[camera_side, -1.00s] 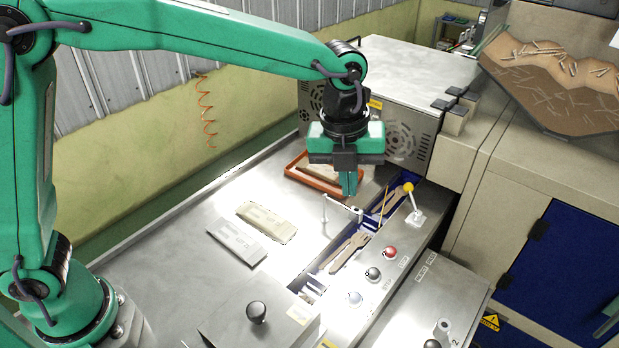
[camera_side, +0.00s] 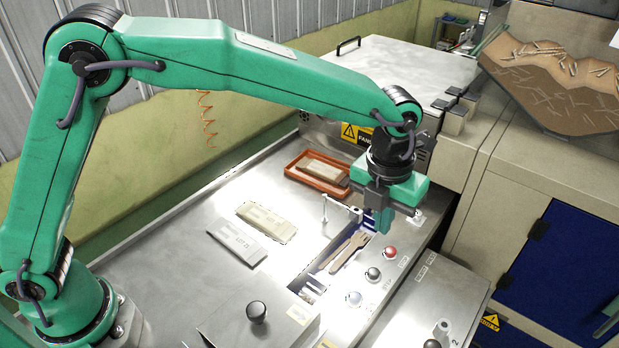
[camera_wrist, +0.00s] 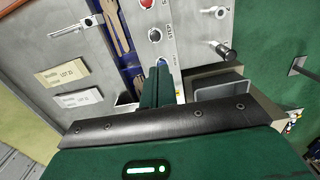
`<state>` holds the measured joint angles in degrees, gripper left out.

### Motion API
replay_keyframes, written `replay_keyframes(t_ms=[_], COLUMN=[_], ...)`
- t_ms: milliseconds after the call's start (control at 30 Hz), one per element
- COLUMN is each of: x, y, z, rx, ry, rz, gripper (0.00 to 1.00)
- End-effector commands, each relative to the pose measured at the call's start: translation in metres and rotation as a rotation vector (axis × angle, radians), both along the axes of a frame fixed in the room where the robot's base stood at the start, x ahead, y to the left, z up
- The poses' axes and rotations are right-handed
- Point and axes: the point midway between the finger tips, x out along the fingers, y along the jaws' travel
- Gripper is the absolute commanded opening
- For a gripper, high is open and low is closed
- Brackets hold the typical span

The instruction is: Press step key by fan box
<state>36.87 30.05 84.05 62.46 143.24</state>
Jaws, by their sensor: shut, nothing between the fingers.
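The fan box (camera_side: 345,85) is the grey metal housing at the back, with a yellow warning label on its front. The lettering by the black key looks like STEP. In the wrist view the black key (camera_wrist: 154,35) lies beyond my fingertips. My gripper (camera_side: 384,228) is shut and empty, pointing down above the panel near the red key in the side view. In the wrist view its fingertips (camera_wrist: 161,70) overlap the blue key's edge.
A blue channel (camera_side: 325,265) with wooden forks runs beside the keys. Two printed wrappers (camera_side: 266,222) lie left of it. An orange tray (camera_side: 320,183) stands at the back. A thin metal bracket (camera_side: 343,206) stands near my gripper. A black knob (camera_side: 256,311) is at the front.

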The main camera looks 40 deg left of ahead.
Motion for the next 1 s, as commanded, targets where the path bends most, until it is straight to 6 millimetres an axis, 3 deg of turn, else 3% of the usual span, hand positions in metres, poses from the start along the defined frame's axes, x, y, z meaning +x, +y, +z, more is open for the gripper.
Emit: replay_keyframes(t_ms=[367, 1000], x=[0.002, 0.01], y=[0.001, 0.002], z=[-0.026, -0.119], rx=[0.002, 0.002], ry=[0.002, 0.001], rz=[0.001, 0.001], gripper=[0.0, 0.0])
